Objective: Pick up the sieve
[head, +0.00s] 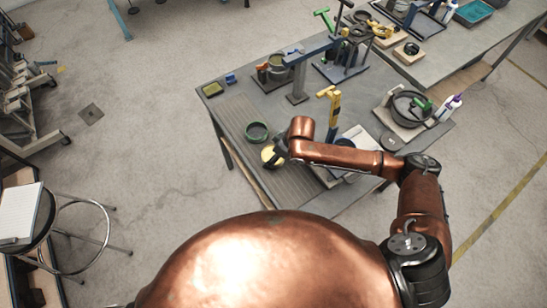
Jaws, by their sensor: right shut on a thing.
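A small round brass-yellow thing, which looks like the sieve (268,155), is at the front left part of the table (235,108). My right gripper (277,154) reaches it from the right and is shut on its right side. The fingers are small and dark here, and the wrist partly hides the grip. I cannot tell whether the sieve touches the table or is just above it. My left gripper is not in view.
A dark green ring (257,124) lies just behind the sieve. The table's left front is mostly clear. A stool (80,232) stands at left.

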